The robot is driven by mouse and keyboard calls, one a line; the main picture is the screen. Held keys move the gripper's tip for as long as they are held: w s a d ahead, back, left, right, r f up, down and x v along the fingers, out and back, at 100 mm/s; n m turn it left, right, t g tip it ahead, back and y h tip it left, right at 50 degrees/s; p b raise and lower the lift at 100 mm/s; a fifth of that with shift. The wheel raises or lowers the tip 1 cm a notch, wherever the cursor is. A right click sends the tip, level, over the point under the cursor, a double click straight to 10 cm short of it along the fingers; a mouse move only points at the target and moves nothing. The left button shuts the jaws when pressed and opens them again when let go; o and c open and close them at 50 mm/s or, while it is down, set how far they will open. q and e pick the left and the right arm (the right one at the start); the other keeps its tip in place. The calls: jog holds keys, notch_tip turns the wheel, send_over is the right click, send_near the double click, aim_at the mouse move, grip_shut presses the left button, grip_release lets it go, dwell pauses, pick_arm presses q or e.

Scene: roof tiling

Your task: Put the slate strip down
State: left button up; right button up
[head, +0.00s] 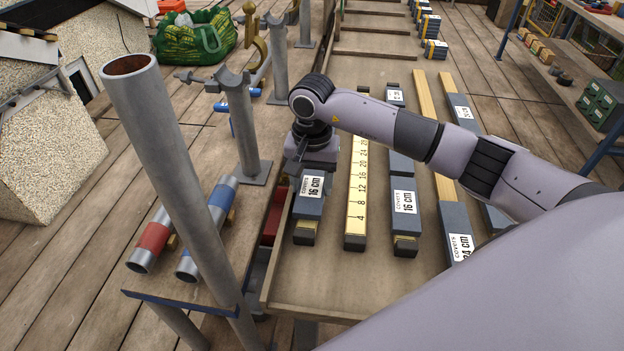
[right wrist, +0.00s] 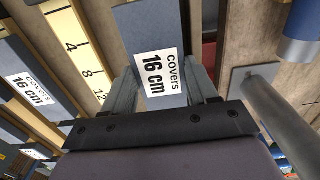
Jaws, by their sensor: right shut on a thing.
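A dark blue-grey slate strip (head: 309,203) with a white "covers 16 cm" label lies lengthwise near the left edge of the wooden board (head: 330,285). My right gripper (head: 311,170) points down at its far part. In the right wrist view, the gripper's two fingers (right wrist: 161,85) close on both sides of the strip (right wrist: 150,25), and the label shows between them. A darker block with a yellowish face (head: 305,232) shows under the strip's near end. I cannot tell whether the strip touches it. My left gripper is not in view.
A yellow ruler (head: 356,195) lies just right of the held strip. Further right is another "covers 16 cm" strip (head: 404,205) and a "24 cm" one (head: 459,228).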

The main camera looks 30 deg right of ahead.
aim_at(312, 187)
jog(key=shift+f+b, duration=0.6)
jog(key=shift+b, duration=0.05)
jog(key=o, duration=1.2)
jog(key=shift+r, duration=0.1)
jog(key=shift+a, duration=0.15)
jog(key=shift+w+r+p, duration=0.1)
jog(key=shift+r+p, duration=0.5)
jog(key=shift+p, duration=0.1)
notch_tip(312, 187, up, 12)
jog(key=b, duration=0.1)
jog(key=shift+f, duration=0.1)
